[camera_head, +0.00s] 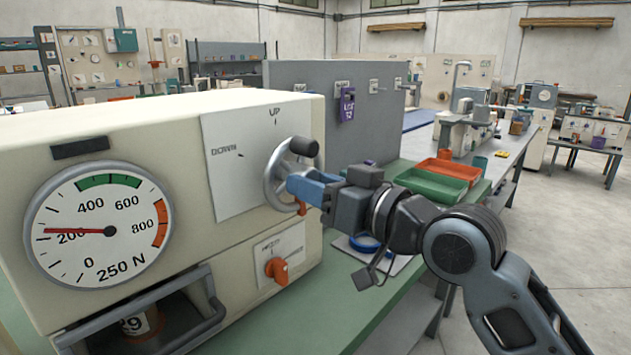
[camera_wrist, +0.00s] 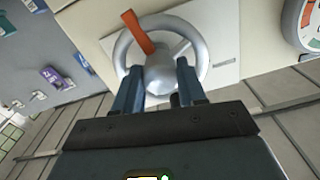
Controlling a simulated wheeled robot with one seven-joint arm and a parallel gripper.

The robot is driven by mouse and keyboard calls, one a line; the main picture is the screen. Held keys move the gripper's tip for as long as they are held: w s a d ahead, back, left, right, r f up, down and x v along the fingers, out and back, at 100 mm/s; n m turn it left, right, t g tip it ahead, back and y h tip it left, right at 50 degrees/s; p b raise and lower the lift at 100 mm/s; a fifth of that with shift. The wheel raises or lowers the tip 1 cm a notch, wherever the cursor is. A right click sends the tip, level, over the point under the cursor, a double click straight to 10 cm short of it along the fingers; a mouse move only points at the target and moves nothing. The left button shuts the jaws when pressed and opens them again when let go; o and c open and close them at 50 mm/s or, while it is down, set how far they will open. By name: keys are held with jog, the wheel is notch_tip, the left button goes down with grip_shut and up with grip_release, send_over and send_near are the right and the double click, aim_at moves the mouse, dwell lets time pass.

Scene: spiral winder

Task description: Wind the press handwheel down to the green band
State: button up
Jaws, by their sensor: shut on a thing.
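The press is a cream machine (camera_head: 240,120) at the left of the head view. Its silver handwheel (camera_head: 269,182) is on the right face, with a black knob (camera_head: 305,147) at the upper right. A plate (camera_head: 225,180) behind it reads UP and DOWN. My gripper (camera_head: 290,186) is shut on the wheel near its hub; the exact grip is partly hidden. In the wrist view its fingers stand around the hub (camera_wrist: 158,80), below an orange spoke (camera_wrist: 138,32). The dial's (camera_head: 95,250) red needle points left, near 200. The green band (camera_head: 110,181) spans the top.
An orange selector knob (camera_head: 277,269) is below the wheel. A guarded opening (camera_head: 140,325) is at the press's lower front. Red (camera_head: 442,169) and green (camera_head: 435,185) trays stand on the bench behind my arm. Open floor lies at the right.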

jog(key=shift+f+m, duration=0.15)
jog(key=shift+m, duration=0.45)
jog(key=o, duration=1.1)
jog(key=shift+c, duration=0.2)
jog(key=b+v, duration=0.1)
jog(key=v, duration=0.6)
jog(key=shift+s+d, duration=0.25)
jog(key=shift+d, duration=0.05)
